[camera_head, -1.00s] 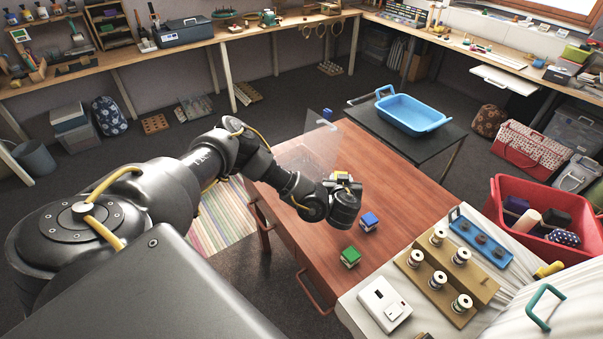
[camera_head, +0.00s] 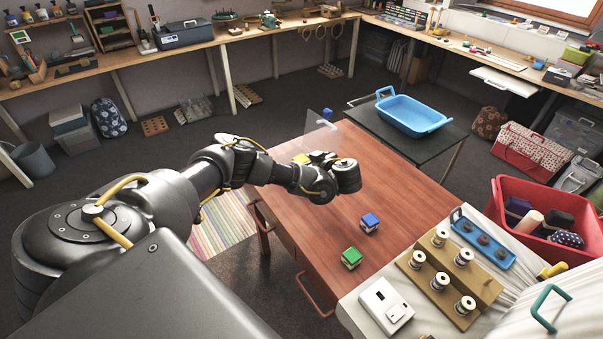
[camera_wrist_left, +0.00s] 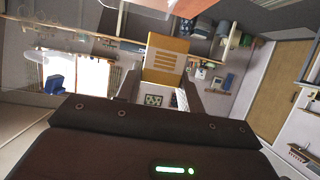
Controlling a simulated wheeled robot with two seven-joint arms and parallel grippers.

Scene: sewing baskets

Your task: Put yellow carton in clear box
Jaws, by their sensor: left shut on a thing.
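The yellow carton (camera_head: 302,158) shows just beyond my left wrist in the head view. In the left wrist view the carton (camera_wrist_left: 166,57) is between the fingers of my left gripper (camera_wrist_left: 160,92), which is shut on it. In the head view my wrist mostly hides the gripper. My right gripper is not in view.
A blue carton (camera_head: 370,222) and a green carton (camera_head: 351,257) stand on the wooden table (camera_head: 400,195). A blue tub (camera_head: 412,115) sits on the dark table behind. Thread spools (camera_head: 464,257) and a red basket (camera_head: 560,200) are at the right. The table's middle is clear.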

